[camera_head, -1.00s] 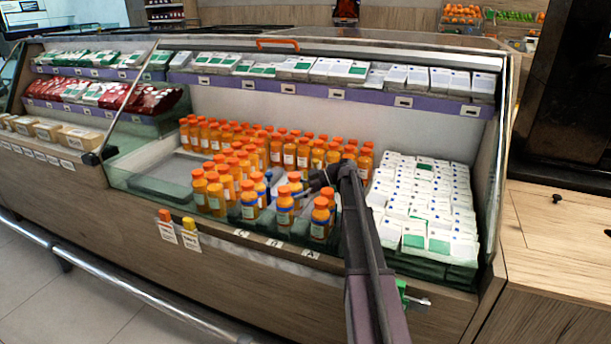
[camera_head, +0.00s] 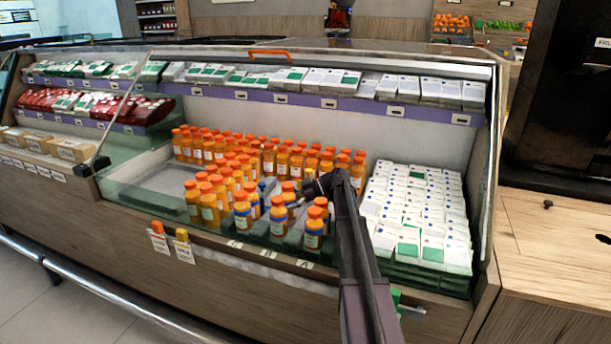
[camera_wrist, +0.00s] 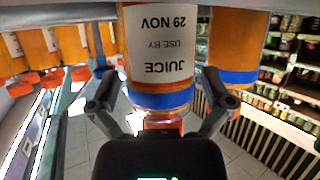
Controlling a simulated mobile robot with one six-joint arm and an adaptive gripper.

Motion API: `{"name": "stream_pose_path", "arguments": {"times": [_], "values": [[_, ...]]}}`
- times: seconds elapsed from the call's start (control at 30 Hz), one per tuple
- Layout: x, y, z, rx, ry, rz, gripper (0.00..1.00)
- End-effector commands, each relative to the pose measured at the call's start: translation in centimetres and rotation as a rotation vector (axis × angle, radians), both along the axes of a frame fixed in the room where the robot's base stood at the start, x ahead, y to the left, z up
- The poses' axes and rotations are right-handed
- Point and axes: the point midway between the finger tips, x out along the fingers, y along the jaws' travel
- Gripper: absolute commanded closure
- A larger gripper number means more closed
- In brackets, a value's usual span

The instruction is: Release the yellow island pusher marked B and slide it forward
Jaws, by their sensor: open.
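A yellow piece (camera_head: 182,236) with a hanging card sits on the front of the display case, beside a similar orange piece (camera_head: 157,227). Small labels C, B (camera_head: 268,253) and A line the front edge; which pusher each marks is not clear. My gripper (camera_head: 314,187) is over the front bottles, right of centre, partly hidden by my arm. In the wrist view my gripper (camera_wrist: 160,85) is open, its fingers either side of an inverted-looking juice bottle (camera_wrist: 158,50) with a blue band. Contact cannot be told.
Rows of orange-capped bottles (camera_head: 225,180) fill the middle. White cartons (camera_head: 420,215) stand to the right. Packets line the shelf (camera_head: 330,104) above. An empty tray area (camera_head: 150,185) lies left of the bottles. A metal rail (camera_head: 110,300) runs along the front.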

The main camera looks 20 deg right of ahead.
Motion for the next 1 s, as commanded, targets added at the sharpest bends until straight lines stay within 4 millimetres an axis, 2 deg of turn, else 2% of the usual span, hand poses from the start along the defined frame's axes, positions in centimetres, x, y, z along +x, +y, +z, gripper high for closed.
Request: {"name": "stream_pose_path", "arguments": {"times": [0.03,0.1,0.17,0.2,0.47,1.0], "values": [[-2.0,0.1,-1.1,-0.023,0.006,0.011,0.00],[-2.0,0.1,-1.1,-0.023,0.006,0.011,0.03],[-2.0,0.1,-1.1,-0.023,0.006,0.011,0.21],[-2.0,0.1,-1.1,-0.023,0.006,0.011,0.25],[-2.0,0.1,0.2,-0.022,0.006,0.011,0.25],[-1.1,0.1,7.1,-0.018,0.008,0.009,0.25]]}}
